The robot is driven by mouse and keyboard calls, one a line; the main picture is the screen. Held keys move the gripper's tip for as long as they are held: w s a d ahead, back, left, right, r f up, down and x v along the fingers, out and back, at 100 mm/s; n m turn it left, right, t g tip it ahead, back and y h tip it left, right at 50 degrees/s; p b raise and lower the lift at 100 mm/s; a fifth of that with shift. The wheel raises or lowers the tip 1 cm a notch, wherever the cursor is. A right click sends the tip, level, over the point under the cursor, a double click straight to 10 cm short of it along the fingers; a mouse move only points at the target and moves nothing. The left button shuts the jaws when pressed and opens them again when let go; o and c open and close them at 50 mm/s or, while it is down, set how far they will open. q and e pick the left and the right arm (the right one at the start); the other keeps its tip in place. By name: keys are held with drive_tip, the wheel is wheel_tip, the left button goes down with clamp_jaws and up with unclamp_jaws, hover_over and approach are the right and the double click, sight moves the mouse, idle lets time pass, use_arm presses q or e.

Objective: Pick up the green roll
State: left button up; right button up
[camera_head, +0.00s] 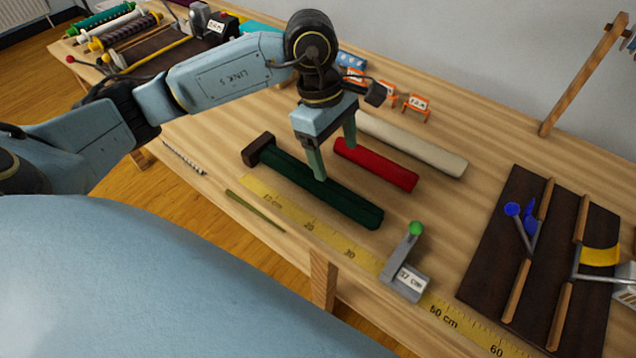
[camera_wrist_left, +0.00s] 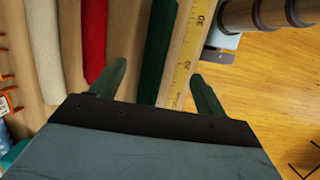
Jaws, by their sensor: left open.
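The dark green roll (camera_head: 350,207) lies on the wooden table, with its left end at a dark brown block (camera_head: 258,150). My left gripper (camera_head: 334,161) points down over the roll, open with nothing held. One finger hides part of the roll in the head view. In the left wrist view the green roll (camera_wrist_left: 157,45) runs between the two spread fingers of my left gripper (camera_wrist_left: 158,88). I cannot tell how far the fingertips are above the table. My right gripper is not in view.
A red roll (camera_head: 375,165) and a cream roll (camera_head: 420,147) lie behind the green one. A yellow measuring strip (camera_head: 318,232) runs along the front. A grey stop with a green knob (camera_head: 415,229) stands front right. A dark board (camera_head: 497,240) with wooden strips lies further right.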

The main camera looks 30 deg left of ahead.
use_arm(q)
drive_tip(key=a+y, duration=0.3)
drive_tip(key=a, duration=0.3)
hover_over(314, 177)
drive_tip(key=f, duration=0.6)
drive_tip(key=shift+a+f+b, duration=0.3)
drive_tip(key=shift+a+b, duration=0.1)
drive_tip(key=shift+w+f, duration=0.1)
drive_tip(key=shift+f, duration=0.4)
drive_tip(key=f, duration=0.5)
drive_tip(key=shift+w+d, duration=0.1)
drive_tip(key=shift+d, duration=0.15)
drive_tip(key=shift+r, duration=0.1)
drive_tip(key=c, duration=1.2)
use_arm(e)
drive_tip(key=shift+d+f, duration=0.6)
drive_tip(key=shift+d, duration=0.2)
